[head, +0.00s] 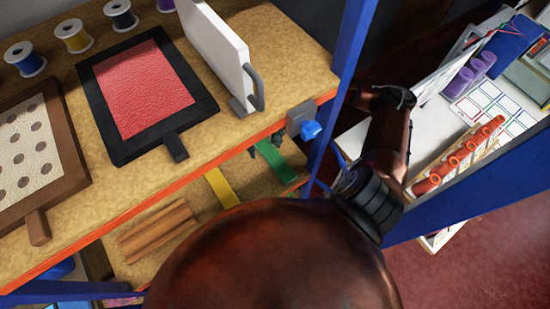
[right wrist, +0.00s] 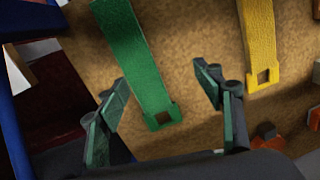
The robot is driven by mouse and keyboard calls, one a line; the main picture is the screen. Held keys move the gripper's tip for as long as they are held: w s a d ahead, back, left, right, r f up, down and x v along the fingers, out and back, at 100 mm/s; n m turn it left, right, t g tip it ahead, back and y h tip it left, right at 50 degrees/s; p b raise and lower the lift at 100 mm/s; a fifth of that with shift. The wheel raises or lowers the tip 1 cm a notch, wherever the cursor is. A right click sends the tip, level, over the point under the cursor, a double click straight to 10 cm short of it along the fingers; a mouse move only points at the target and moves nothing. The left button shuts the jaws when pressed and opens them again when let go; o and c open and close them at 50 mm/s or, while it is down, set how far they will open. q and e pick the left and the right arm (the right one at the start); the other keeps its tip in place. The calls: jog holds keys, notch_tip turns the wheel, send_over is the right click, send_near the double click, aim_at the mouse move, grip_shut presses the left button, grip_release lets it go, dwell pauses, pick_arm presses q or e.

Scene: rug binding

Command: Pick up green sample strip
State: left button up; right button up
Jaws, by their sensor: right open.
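The green sample strip (head: 279,162) lies on the lower shelf, under the upper shelf's front edge. In the right wrist view the strip (right wrist: 138,60) runs down between my right gripper's fingers, its end with a square hole closest to the palm. My right gripper (head: 264,149) is small and partly hidden in the head view, just left of the strip. In the right wrist view my right gripper (right wrist: 158,92) is open, with one finger on each side of the strip and visible gaps. My left gripper is not in view.
A yellow strip (head: 222,187) lies left of the green one, and brown wooden pieces (head: 158,231) lie farther left. The orange-edged upper shelf (head: 240,125) overhangs them. A blue post (head: 347,60) stands to the right. A white table (head: 430,125) holds orange spools (head: 455,162).

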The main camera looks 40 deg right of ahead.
aim_at(273, 156)
jog(key=shift+s+d+f+n+h, duration=0.15)
jog(key=shift+d+n+h, duration=0.15)
jog(key=shift+d, duration=0.15)
jog(key=shift+s+d+r+n+h, duration=0.1)
jog(key=shift+s+d+n+h, duration=0.15)
jog(key=shift+d, duration=0.2)
jog(key=shift+d+f, duration=0.25)
jog(key=shift+f, duration=0.05)
jog(key=f+p, duration=0.1)
jog(key=f, duration=0.6)
jog(key=shift+d+f, duration=0.1)
jog(key=shift+d, duration=0.1)
jog(key=shift+c, duration=0.5)
jog(key=c, duration=1.2)
